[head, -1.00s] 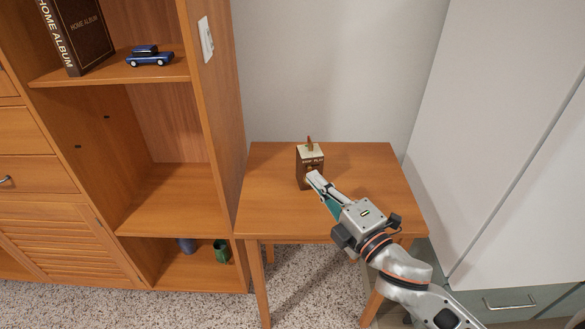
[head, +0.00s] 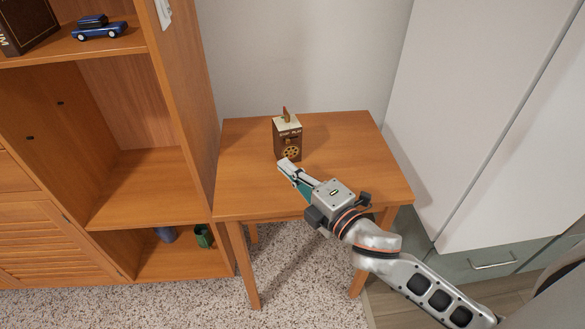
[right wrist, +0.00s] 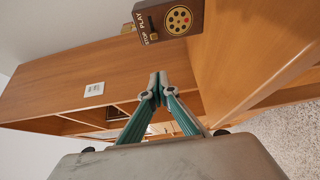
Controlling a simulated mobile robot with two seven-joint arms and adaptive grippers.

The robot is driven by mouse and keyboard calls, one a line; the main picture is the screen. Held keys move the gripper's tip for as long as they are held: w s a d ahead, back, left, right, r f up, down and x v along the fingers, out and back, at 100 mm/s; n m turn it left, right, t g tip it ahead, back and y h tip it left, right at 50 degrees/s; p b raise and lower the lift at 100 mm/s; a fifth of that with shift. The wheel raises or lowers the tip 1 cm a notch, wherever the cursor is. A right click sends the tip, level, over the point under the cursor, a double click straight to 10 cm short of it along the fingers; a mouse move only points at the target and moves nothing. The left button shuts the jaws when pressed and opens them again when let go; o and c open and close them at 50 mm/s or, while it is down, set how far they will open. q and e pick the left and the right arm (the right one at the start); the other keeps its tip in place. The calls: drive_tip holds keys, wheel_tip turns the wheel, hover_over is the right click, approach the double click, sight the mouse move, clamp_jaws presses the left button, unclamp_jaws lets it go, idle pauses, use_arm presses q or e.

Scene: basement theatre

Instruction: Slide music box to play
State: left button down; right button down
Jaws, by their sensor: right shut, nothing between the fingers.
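The music box (head: 287,143) is a small dark brown box with a cream top, standing upright on the wooden table. A small brown piece sticks up from its top, and a round gold reel emblem is on its front. My right gripper (head: 285,166) is shut and empty, just in front of the box's lower front. In the right wrist view its fingertips (right wrist: 158,82) are together, apart from the box. My left gripper is out of view.
The wooden table (head: 345,150) is otherwise bare. A wooden shelf unit (head: 185,130) stands close on its left, holding a blue toy car (head: 98,27) and a green cup (head: 203,236). A white cabinet (head: 470,120) is on the right.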

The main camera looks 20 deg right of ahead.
sight(286, 149)
drive_tip(key=b+x, duration=0.1)
drive_tip(key=x, duration=0.6)
drive_tip(key=shift+w+a+f, duration=0.1)
drive_tip(key=shift+f, duration=0.05)
drive_tip(key=d, duration=0.3)
drive_tip(key=shift+d, duration=0.15)
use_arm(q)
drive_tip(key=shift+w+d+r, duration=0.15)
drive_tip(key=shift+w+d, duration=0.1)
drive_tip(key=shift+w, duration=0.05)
use_arm(e)
drive_tip(key=shift+d, duration=0.35)
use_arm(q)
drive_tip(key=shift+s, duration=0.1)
